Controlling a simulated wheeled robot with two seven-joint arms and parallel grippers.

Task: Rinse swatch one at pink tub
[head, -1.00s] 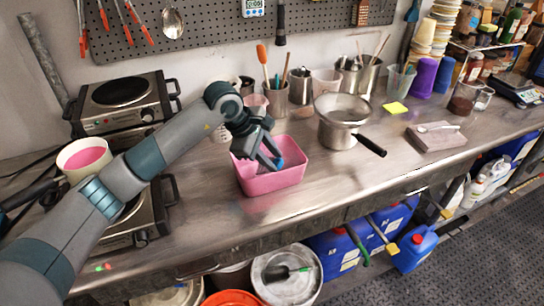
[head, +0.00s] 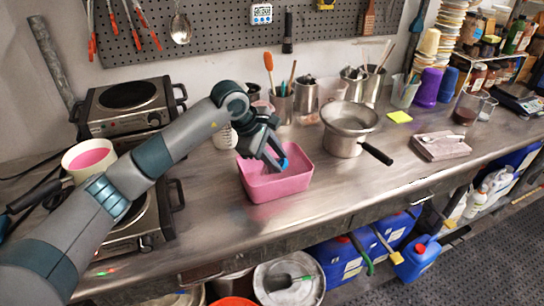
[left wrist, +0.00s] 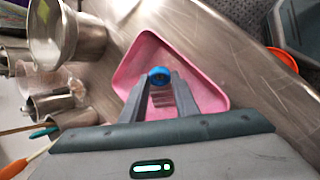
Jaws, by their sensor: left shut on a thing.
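The pink tub (head: 284,190) stands on the metal counter and also shows in the left wrist view (left wrist: 205,62). My left gripper (head: 277,163) reaches down over the tub, its fingertips at the tub's opening. It is shut on a small blue round piece (left wrist: 159,73), which also shows in the head view (head: 284,163). A mauve-grey ribbed patch (left wrist: 162,97) shows between the fingers in the wrist view, perhaps swatch one. I cannot tell whether it touches the tub's contents. My right gripper is not in view.
A steel strainer pot (head: 346,140) with a black handle stands right of the tub. Two hot plates are at left, a white pot (head: 90,158) with pink liquid on the nearer one. Tool cups line the back.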

